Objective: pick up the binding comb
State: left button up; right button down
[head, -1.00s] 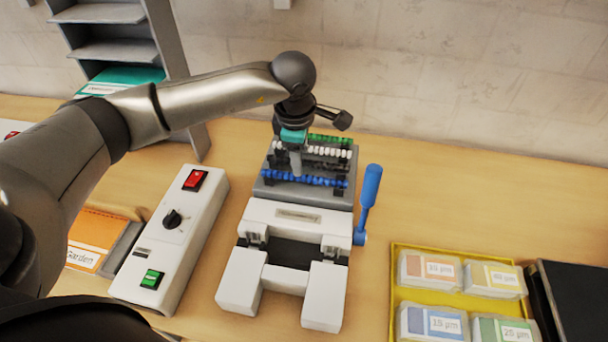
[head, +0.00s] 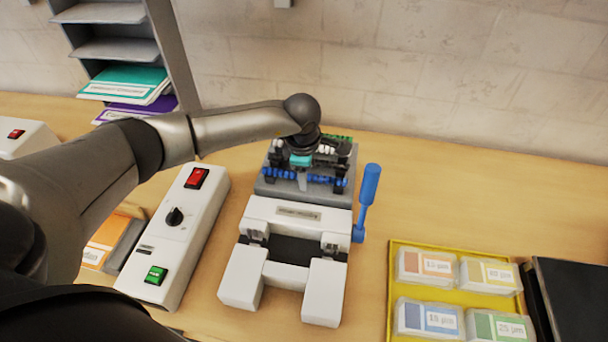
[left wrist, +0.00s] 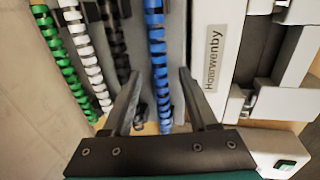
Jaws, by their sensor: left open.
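Several binding combs sit in a grey rack (head: 262,190) behind the white binding machine (head: 295,217). A blue comb (head: 275,174) lies in the front row. Behind it are black, white and green combs, largely covered by my left arm in the head view. In the left wrist view the blue comb (left wrist: 156,50) runs between the two open fingers of my left gripper (left wrist: 158,75). A black comb (left wrist: 114,40), a white comb (left wrist: 85,55) and a green comb (left wrist: 62,62) lie to its left. I cannot tell whether either finger touches the blue comb. My right gripper is not in view.
A blue-handled lever (head: 368,195) stands at the machine's right. A white control box (head: 172,240) is to its left. A yellow tray (head: 392,280) with small labelled boxes lies at the right. Bare table lies right of the rack.

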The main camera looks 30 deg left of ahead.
pick_arm(q)
grip_shut()
dwell(0.3)
jog(key=shift+r, duration=0.1)
dwell(0.4)
